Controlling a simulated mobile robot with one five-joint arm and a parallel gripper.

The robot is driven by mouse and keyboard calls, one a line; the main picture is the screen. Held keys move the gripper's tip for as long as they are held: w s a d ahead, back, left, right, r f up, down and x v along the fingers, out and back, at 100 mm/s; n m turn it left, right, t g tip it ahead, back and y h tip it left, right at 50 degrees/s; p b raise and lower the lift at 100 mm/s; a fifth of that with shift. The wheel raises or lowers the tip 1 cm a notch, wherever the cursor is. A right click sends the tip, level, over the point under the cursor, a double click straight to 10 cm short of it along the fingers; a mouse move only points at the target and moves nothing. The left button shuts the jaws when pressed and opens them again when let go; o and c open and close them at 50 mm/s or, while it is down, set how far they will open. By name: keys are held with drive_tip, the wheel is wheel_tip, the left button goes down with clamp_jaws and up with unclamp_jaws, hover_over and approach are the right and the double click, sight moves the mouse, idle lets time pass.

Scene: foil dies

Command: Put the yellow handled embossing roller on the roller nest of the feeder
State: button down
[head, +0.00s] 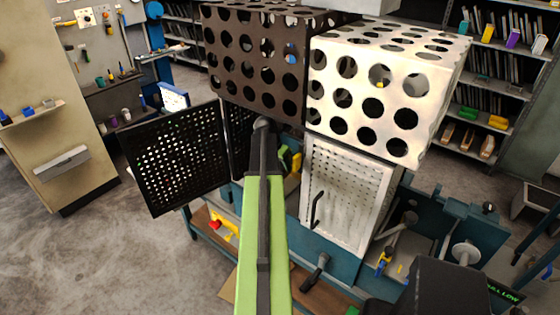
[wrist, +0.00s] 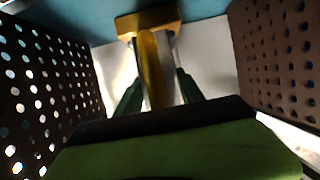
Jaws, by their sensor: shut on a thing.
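My gripper (wrist: 158,88) is shut on an upright yellow piece (wrist: 152,65) with a pale metallic part beside it. I take this for the yellow handled embossing roller. A wider yellow block (wrist: 148,22) shows at its far end; I cannot tell whether they are one piece. In the head view my gripper (head: 288,160) is within the bay behind the open dark perforated door, with a bit of yellow (head: 296,162) at its fingers. My arm hides most of the bay. I cannot make out the roller nest for certain.
The dark perforated door (head: 178,160) stands open left of my arm. A closed pale perforated door (head: 345,195) is on the right. Perforated boxes (head: 255,60) and (head: 385,85) sit above. A yellow and red item (head: 222,228) lies on the lower shelf.

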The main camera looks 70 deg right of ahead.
sight(284, 174)
drive_tip(key=shift+d, duration=0.65)
drive_tip(key=shift+s+d+f, duration=0.2)
drive_tip(key=shift+d, duration=0.1)
wheel_tip(284, 174, down, 3)
drive_tip(key=b, duration=0.3)
drive_tip(key=shift+a+r, duration=0.1)
drive_tip(key=shift+r, duration=0.05)
drive_tip(key=shift+f+b, duration=0.4)
drive_tip(key=shift+b, duration=0.1)
wheel_tip(284, 174, down, 3)
drive_tip(key=b, duration=0.3)
drive_tip(key=shift+f, duration=0.2)
drive_tip(key=shift+r, duration=0.2)
drive_tip(key=shift+f, duration=0.1)
drive_tip(key=c, duration=0.7)
unclamp_jaws()
